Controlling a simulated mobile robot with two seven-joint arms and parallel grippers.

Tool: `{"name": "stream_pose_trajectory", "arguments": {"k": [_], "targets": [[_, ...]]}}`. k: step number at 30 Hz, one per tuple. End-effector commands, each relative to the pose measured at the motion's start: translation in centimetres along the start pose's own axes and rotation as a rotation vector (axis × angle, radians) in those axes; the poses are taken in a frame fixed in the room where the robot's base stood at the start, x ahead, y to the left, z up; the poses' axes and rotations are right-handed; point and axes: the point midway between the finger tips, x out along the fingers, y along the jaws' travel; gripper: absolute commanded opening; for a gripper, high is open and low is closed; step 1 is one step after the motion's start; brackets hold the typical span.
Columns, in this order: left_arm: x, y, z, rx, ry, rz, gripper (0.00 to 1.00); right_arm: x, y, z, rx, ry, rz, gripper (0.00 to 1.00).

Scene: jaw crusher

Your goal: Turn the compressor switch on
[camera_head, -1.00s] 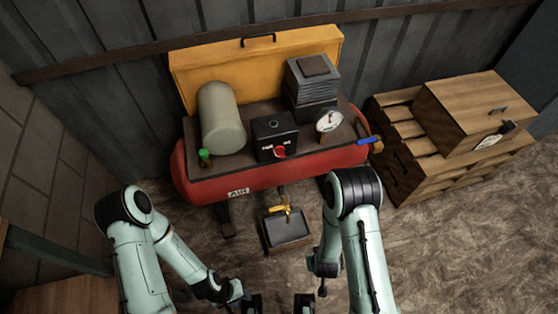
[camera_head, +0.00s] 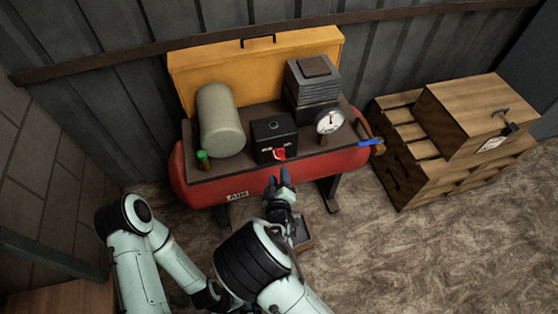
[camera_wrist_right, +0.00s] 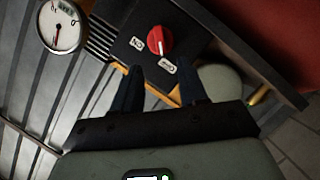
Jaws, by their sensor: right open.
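The compressor switch is a red rotary knob (camera_head: 279,154) on the front of a black box (camera_head: 273,130) on top of the compressor. It also shows in the right wrist view (camera_wrist_right: 157,40), with two small white labels beside it; which label it points to is hard to tell. My right gripper (camera_head: 278,178) is open and empty, just below and in front of the knob. In the right wrist view, its two fingers (camera_wrist_right: 160,87) point toward the knob, apart from it. My left arm is at the bottom left; its gripper is hidden behind my right arm.
The red tank (camera_head: 335,165) carries a grey cylinder (camera_head: 220,120), a green-capped part (camera_head: 203,156), a dial gauge (camera_head: 329,121) and a blue-handled valve (camera_head: 370,142). A wooden box (camera_head: 470,115) sits on pallets at the right. The floor at the right front is clear.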

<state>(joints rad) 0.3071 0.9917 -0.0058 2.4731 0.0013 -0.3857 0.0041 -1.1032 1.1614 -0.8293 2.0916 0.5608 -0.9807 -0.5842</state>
Motion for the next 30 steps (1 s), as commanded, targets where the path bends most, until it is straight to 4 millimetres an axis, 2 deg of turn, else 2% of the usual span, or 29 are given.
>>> {"name": "stream_pose_trajectory", "arguments": {"k": [1, 6, 12, 18, 26, 27, 30], "targets": [[-0.1, 0.0, 0.0, 0.0, 0.0, 0.0, 0.43, 1.2, 0.1, 0.1, -0.001, -0.001, 0.003, 0.43], [-0.3, 0.1, 0.0, 0.0, 0.001, 0.0, 0.43, 4.8, 0.1, 0.1, 0.0, -0.001, 0.001, 0.43], [-0.4, 0.2, 0.0, 0.0, 0.002, 0.0, 0.43, 7.6, 0.0, 0.1, 0.0, -0.001, 0.0, 0.43], [-0.5, 0.2, -0.1, 0.0, 0.002, 0.001, 0.43, 8.7, 0.0, 0.1, 0.0, -0.002, -0.001, 0.43], [-0.5, 0.2, -0.1, 0.0, 0.002, 0.001, 0.43, 8.8, 0.0, 0.1, 0.0, -0.002, -0.002, 0.43], [-0.5, 0.2, -0.1, 0.001, 0.002, 0.001, 0.43, 8.8, 0.0, 0.1, 0.0, -0.002, -0.002, 0.3], [-0.5, 0.2, -0.1, 0.001, 0.002, 0.001, 0.43, 8.8, 0.0, 0.1, 0.001, -0.002, -0.002, 0.0]]}}
